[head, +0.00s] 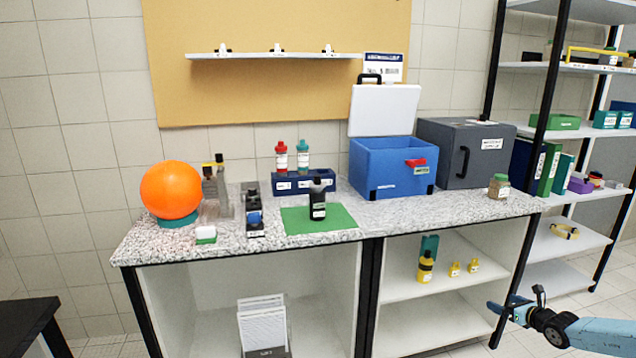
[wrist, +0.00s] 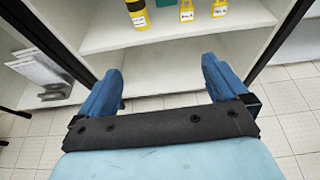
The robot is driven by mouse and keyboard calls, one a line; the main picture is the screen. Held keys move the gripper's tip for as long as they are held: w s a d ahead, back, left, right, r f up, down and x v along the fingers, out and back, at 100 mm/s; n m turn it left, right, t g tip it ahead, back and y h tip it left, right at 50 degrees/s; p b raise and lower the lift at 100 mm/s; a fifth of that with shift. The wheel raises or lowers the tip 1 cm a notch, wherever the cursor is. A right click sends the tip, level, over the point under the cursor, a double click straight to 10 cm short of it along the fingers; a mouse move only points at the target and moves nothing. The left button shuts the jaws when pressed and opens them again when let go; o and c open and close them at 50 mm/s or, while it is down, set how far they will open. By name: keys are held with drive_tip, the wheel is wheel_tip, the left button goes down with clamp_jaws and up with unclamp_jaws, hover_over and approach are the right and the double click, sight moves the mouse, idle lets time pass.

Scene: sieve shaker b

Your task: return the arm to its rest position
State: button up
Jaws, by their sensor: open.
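My gripper (head: 507,312) is at the lower right of the head view, low in front of the right end of the bench, with my light blue arm reaching in from the right edge. In the wrist view its two blue fingers (wrist: 163,85) stand wide apart with nothing between them. It is open and empty. Beyond the fingers is the white lower cabinet shelf (wrist: 165,40). A yellow bottle (wrist: 138,14) and small yellow weights (wrist: 187,11) stand on the shelf above, apart from the fingers.
The granite bench (head: 400,213) holds an orange ball (head: 171,190), a black bottle on a green mat (head: 300,221), a blue box with its lid open (head: 393,168) and a grey case (head: 465,153). A black-posted rack (head: 545,100) stands right. Tiled floor (wrist: 290,125) is clear around the gripper.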

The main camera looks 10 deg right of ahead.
drive_tip(key=w+a+r+n+g+y, duration=0.2)
drive_tip(key=w+a+r+n, duration=0.3)
drive_tip(key=a, duration=0.4)
drive_tip(key=w+a+r+n+g+y, duration=0.2)
drive_tip(key=a+r+n+g, duration=0.1)
drive_tip(key=a+r+n, duration=0.6)
drive_tip(key=s+a+r+n+g, duration=0.15)
drive_tip(key=a+r+n, duration=0.25)
drive_tip(key=a+r, duration=0.4)
drive_tip(key=s+a+r+n+g, duration=0.1)
drive_tip(key=a+r+n+g, duration=0.3)
drive_tip(key=a, duration=0.6)
drive_tip(key=s+a+r+n+h, duration=0.4)
drive_tip(key=s+a+r+n, duration=0.3)
drive_tip(key=s+a+r, duration=0.7)
drive_tip(key=s+a+r+n+t, duration=0.1)
drive_tip(key=s+r, duration=0.3)
drive_tip(key=s, duration=0.4)
drive_tip(key=s+a+r+n+t+h, duration=0.1)
drive_tip(key=s+r+n, duration=0.3)
drive_tip(key=s, duration=0.4)
drive_tip(key=shift+s+a+n, duration=0.2)
drive_tip(key=shift+a+n, duration=0.1)
drive_tip(key=shift+r, duration=0.1)
